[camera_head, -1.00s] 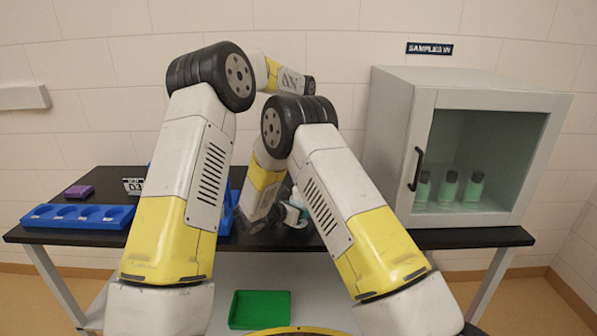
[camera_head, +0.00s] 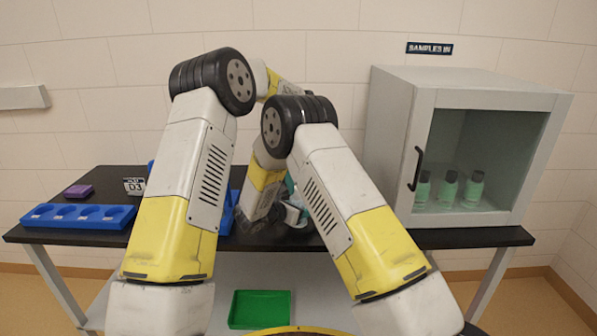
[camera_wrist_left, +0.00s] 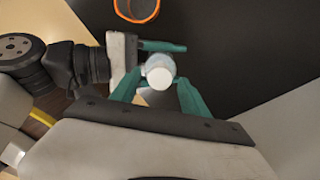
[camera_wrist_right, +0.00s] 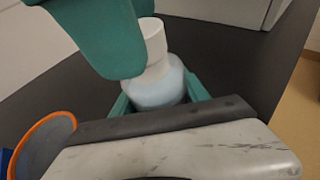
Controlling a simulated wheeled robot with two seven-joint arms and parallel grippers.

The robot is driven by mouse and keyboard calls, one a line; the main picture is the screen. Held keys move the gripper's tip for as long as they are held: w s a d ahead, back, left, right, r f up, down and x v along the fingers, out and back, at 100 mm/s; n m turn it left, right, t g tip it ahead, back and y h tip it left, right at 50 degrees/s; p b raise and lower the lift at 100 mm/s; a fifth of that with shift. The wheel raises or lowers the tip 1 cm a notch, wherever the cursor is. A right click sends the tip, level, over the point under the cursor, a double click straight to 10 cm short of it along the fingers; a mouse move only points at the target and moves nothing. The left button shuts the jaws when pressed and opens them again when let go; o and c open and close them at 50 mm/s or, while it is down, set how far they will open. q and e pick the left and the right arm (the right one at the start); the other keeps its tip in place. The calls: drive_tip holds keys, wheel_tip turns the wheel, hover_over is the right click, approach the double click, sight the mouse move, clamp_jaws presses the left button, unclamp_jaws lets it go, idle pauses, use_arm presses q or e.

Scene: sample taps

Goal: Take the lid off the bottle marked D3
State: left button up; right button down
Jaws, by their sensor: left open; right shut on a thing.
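A translucent pale-blue bottle (camera_wrist_right: 160,88) with a white lid (camera_wrist_right: 151,38) stands between my grippers; the white lid also shows from above in the left wrist view (camera_wrist_left: 159,78). No D3 mark is visible on it. My right gripper (camera_wrist_right: 160,92) is shut on the bottle's body, below the lid. My left gripper (camera_wrist_left: 158,90) is open, its teal fingers on either side of the lid as seen from above. In the head view my arms hide most of the bottle, and a bit of teal finger (camera_head: 290,184) shows.
An orange-rimmed round container (camera_wrist_left: 137,8) is nearby on the black table. A cabinet (camera_head: 424,160) with several dark-capped bottles is at right. A green tray (camera_head: 260,309) lies below.

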use_arm(q)
drive_tip(key=shift+f, duration=0.55)
clamp_jaws()
drive_tip(key=shift+n, duration=1.7)
drive_tip(key=shift+o, duration=0.2)
unclamp_jaws()
